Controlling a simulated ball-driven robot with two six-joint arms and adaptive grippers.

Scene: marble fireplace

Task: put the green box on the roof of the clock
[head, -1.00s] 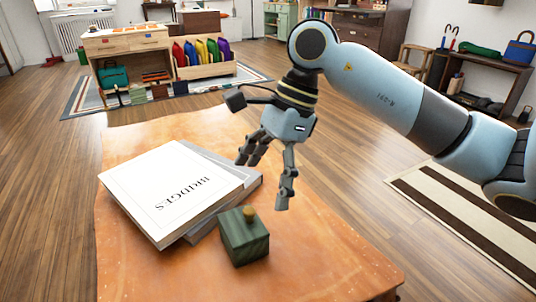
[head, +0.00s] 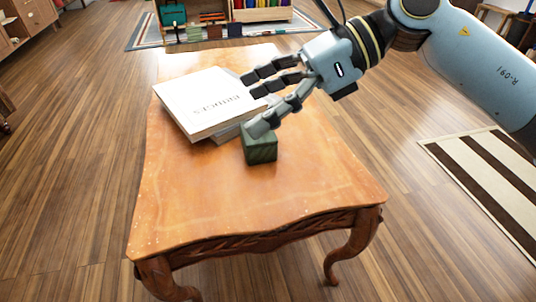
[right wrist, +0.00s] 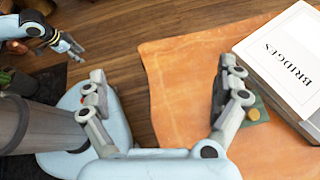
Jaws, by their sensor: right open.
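The green box (head: 262,152) stands on the orange-brown table, in front of the books. My right gripper (head: 252,105) is open and empty, with its lower finger overlapping the top of the box in the head view. I cannot tell whether they touch. In the right wrist view the box (right wrist: 262,101), with its brass knob, is partly hidden behind the right-hand finger, outside the gap between the spread fingers. My left gripper (right wrist: 65,42) shows small at the upper left of the right wrist view, and its jaw state is unclear. No clock is visible.
A white book titled BRIDGES (head: 208,98) lies on a grey book on the table (head: 205,205). The table's front part is clear. A striped rug (head: 490,175) lies on the floor at right. A wooden unit with coloured items stands behind.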

